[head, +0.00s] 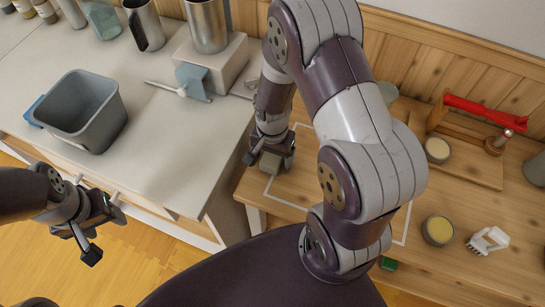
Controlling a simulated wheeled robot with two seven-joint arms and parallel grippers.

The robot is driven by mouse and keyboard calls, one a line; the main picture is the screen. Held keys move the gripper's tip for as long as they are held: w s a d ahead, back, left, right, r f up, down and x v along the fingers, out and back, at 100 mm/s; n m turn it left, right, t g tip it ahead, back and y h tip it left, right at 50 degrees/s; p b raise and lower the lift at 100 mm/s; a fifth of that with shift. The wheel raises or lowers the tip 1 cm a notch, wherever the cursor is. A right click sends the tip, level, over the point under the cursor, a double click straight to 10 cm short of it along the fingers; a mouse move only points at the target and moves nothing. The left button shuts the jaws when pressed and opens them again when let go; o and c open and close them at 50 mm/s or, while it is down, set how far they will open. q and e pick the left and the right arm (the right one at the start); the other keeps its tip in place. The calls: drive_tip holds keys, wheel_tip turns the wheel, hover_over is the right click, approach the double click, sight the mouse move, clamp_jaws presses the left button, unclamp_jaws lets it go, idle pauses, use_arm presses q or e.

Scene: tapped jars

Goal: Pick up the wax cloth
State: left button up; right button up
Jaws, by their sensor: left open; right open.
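I cannot tell for certain which thing is the wax cloth. A red, strip-like thing (485,112) lies along the top of a wooden stand at the right. A flat blue piece (192,78) leans against the white block on the grey counter. My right gripper (268,163) is open, low over the left part of the wooden table; a small greyish-green block shows by its fingers, and I cannot tell whether they touch. My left gripper (92,240) is open and empty over the floor, in front of the counter. My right arm hides the middle of the table.
A grey bin (85,112) and metal cups (208,25) stand on the counter (150,130). On the table are yellow-filled jars (438,230), a white clip-like thing (488,240) and a small green block (388,263). A pale outline marks the table top.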

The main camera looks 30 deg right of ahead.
drive_tip(key=shift+s+r, duration=0.1)
drive_tip(key=c, duration=1.1)
drive_tip(key=shift+o, duration=0.2)
drive_tip(key=r, duration=0.4)
drive_tip(key=shift+d+r, duration=0.2)
drive_tip(key=shift+r, duration=0.05)
drive_tip(key=s+d+r, duration=0.5)
drive_tip(key=d+r, duration=0.1)
drive_tip(key=d, duration=0.3)
drive_tip(key=shift+s+d+r+p, duration=0.25)
drive_tip(key=shift+s+d+p, duration=0.1)
drive_tip(key=shift+s+d, duration=0.05)
